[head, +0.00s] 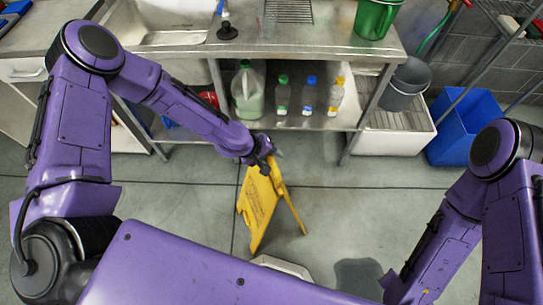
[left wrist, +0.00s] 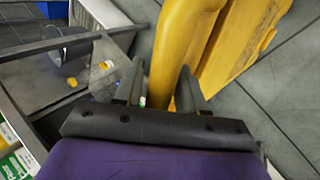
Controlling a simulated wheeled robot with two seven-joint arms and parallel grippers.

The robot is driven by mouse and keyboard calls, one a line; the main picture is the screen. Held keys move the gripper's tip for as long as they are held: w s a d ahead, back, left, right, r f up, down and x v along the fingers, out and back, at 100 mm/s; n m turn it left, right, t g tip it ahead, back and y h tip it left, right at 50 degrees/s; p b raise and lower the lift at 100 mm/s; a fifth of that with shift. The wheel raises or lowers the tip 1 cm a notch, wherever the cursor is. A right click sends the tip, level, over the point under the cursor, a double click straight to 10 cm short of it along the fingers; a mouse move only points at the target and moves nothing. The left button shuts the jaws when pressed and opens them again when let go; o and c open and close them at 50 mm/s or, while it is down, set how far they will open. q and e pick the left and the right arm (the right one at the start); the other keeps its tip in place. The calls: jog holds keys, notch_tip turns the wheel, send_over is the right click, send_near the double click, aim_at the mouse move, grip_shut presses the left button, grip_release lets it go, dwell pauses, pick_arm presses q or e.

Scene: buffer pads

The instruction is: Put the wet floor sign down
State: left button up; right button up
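The yellow wet floor sign (head: 260,205) stands upright with its legs spread, in the middle of the head view, in front of the metal counter. Its lower edges look to be at the floor, but contact is hard to tell. My left gripper (head: 264,160) is at the top of the sign. In the left wrist view, its two fingers (left wrist: 160,88) are apart on either side of a yellow bar of the sign (left wrist: 180,45), with a gap showing beside the left finger. My right gripper is outside the view; only my right arm shows.
The metal counter (head: 290,38) has a lower shelf with a jug (head: 248,92) and several bottles. A blue bin (head: 465,125) and a grey bucket (head: 405,84) are at the right. The grey floor (head: 345,210) right of the sign is mostly clear.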

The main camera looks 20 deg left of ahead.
pick_arm(q)
jog(key=shift+o, duration=0.6)
jog(key=shift+r, duration=0.25)
jog(key=p+v, duration=0.2)
jog(key=v, duration=1)
jog(key=s+a+f+y, duration=0.4)
jog(key=s+a+f, duration=0.2)
jog(key=s, duration=0.4)
jog(key=s+a+f+m+g+y, duration=0.1)
jog(key=s+a+f+y, duration=0.3)
jog(key=s+f, duration=0.4)
jog(key=s+a, duration=0.1)
jog(key=s, duration=0.2)
jog(key=shift+a+y, duration=0.3)
jog(key=shift+a, duration=0.1)
jog(key=shift+f, duration=0.1)
